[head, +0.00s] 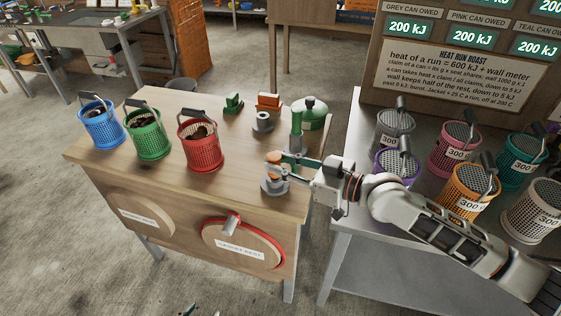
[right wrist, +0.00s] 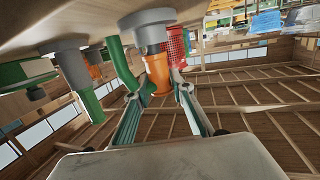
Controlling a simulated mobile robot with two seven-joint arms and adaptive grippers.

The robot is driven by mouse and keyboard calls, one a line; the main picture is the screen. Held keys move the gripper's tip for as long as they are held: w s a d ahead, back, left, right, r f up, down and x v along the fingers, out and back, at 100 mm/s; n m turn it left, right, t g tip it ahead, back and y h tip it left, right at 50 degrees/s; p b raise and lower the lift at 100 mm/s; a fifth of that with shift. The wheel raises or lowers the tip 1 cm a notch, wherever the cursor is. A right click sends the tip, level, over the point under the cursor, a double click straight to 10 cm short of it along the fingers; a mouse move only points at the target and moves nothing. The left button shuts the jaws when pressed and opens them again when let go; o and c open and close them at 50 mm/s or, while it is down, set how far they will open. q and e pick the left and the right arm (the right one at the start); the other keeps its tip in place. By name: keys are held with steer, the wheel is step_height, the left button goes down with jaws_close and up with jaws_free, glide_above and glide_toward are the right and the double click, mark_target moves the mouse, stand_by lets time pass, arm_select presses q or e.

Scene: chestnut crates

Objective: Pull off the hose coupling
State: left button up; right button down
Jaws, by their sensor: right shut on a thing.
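The hose coupling appears to be the orange piece (head: 273,157) on the grey flanged socket (head: 274,186) at the table's right front corner. In the right wrist view the orange piece (right wrist: 158,76) meets the grey socket (right wrist: 150,35), with no clear gap between them. My right gripper (head: 281,166) is shut on the orange piece from the right; its fingers lie on either side of it in the wrist view. Of my left gripper (head: 202,311), only two separated green tips show at the bottom edge of the head view, away from the table.
A second grey socket (head: 263,123), an orange block (head: 269,102) and a green block (head: 233,103) stand further back. Blue (head: 102,128), green (head: 150,140) and red (head: 203,152) baskets stand left. The table's middle front is clear.

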steer(key=shift+f+b, duration=0.35)
steer(key=shift+f, duration=0.2)
steer(key=c, duration=1.6)
jaws_free()
steer(key=shift+c, duration=0.2)
steer(key=shift+f, duration=0.1)
steer(key=shift+f, duration=0.1)
steer(key=shift+s, duration=0.1)
steer(key=shift+d, duration=0.2)
steer(key=v, duration=1.1)
steer(key=shift+s+d+r, duration=0.15)
steer(key=shift+d+r, duration=0.1)
steer(key=shift+r, duration=0.15)
